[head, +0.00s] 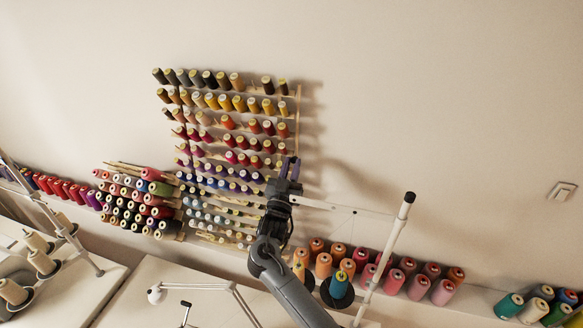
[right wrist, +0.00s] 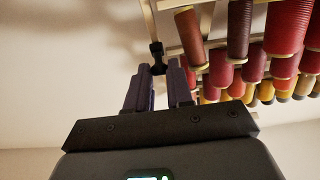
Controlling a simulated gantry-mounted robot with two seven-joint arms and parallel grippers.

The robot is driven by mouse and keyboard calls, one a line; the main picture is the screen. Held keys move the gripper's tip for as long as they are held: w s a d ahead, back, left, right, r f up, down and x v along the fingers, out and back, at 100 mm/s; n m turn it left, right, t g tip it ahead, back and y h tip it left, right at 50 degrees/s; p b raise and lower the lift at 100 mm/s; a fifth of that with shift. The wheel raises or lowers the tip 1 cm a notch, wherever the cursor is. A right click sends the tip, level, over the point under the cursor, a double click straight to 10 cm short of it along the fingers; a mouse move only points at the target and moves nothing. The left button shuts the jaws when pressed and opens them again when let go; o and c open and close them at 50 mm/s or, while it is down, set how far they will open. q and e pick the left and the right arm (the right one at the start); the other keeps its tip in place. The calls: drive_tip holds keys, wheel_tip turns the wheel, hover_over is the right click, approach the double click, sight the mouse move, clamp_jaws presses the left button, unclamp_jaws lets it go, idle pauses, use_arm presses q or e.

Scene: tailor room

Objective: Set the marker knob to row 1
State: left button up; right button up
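The spool rack (head: 298,108) stands against the wall in the head view, with rows of coloured thread spools on it. The marker knob (right wrist: 157,49) is a small black piece by the pale side post of the rack in the right wrist view. In the head view I cannot make it out behind my gripper. My right gripper (head: 290,168) is at the rack's right edge, about level with the middle rows. Its two dark fingers (right wrist: 157,72) stand a narrow gap apart, with the knob at their tips. I cannot tell whether they touch it. My left gripper is out of view.
A block of stacked cones (head: 135,200) stands left of the rack. Orange and pink cones (head: 392,282) stand on the ledge to the right, near a pale thread-stand rod (head: 385,255). Spools (right wrist: 190,40) hang close right of my fingers.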

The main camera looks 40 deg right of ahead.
clamp_jaws()
drive_tip(key=shift+r, duration=0.1)
wheel_tip(320, 180, up, 4)
drive_tip(key=shift+w+d+p, duration=0.1)
drive_tip(key=shift+d+p, duration=0.05)
drive_tip(key=shift+p, duration=0.85)
drive_tip(key=shift+o, duration=1.4)
unclamp_jaws()
